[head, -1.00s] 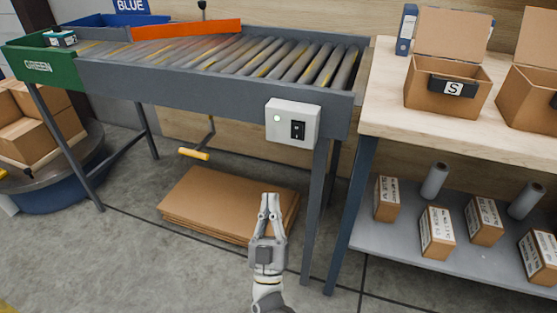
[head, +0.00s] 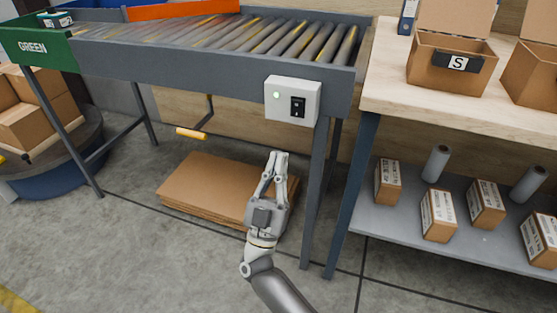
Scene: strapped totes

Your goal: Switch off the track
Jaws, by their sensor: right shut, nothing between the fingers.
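The track is a roller conveyor (head: 215,72) with a grey frame on legs. A white switch box (head: 279,112) is fixed to the right end of its front side. The box has a lit green lamp (head: 276,95) and a black rocker switch (head: 297,107). My right gripper (head: 277,156) is shut and empty, pointing up, below the switch box in the picture and apart from it. My left gripper is not in view.
Flat cardboard sheets (head: 200,190) lie on the floor under the conveyor. A yellow-handled lever (head: 192,133) hangs beneath it. A wooden bench (head: 400,105) with open boxes stands at right, above a grey shelf (head: 385,225) with small cartons and rolls.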

